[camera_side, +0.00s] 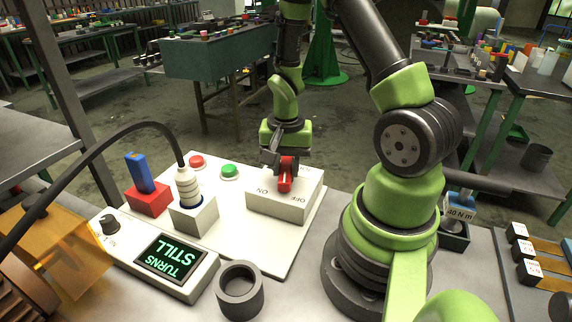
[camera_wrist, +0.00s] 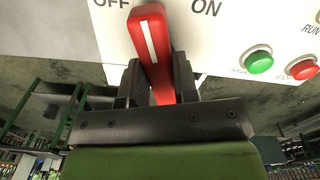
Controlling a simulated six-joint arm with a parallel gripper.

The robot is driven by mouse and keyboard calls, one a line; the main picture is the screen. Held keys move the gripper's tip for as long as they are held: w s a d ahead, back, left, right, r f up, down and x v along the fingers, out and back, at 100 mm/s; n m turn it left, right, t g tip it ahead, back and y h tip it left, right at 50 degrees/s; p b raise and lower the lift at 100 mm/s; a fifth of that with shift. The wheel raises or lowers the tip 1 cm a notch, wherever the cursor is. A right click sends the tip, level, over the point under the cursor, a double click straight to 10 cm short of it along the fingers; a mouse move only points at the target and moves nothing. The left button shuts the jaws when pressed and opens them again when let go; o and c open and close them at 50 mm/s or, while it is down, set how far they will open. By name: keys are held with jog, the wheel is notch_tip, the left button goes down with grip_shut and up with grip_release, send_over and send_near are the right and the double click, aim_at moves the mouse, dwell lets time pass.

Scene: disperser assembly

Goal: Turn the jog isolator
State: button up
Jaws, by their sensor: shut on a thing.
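The jog isolator is a red handle (camera_side: 286,175) on a white box (camera_side: 262,207) marked ON and OFF. In the wrist view the red handle (camera_wrist: 150,35) has a white stripe and leans slightly left. Its end lies between the OFF and ON marks, nearer OFF. My gripper (camera_side: 284,164) points down over the box and is shut on the handle. In the wrist view its dark fingers (camera_wrist: 154,82) stand on either side of the handle, hiding part of its sides.
A green button (camera_side: 230,170) and a red button (camera_side: 197,161) are left of the box. A cabled probe (camera_side: 187,185) stands in a white block. A blue piece (camera_side: 139,172) stands in a red block. A dark cup (camera_side: 239,289) stands in front.

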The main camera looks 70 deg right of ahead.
aim_at(286, 166)
jog(key=n, duration=1.4)
dwell(0.7)
jog(key=o, duration=0.9)
jog(key=shift+r, duration=0.1)
notch_tip(286, 166, up, 10)
jog(key=shift+f, duration=0.1)
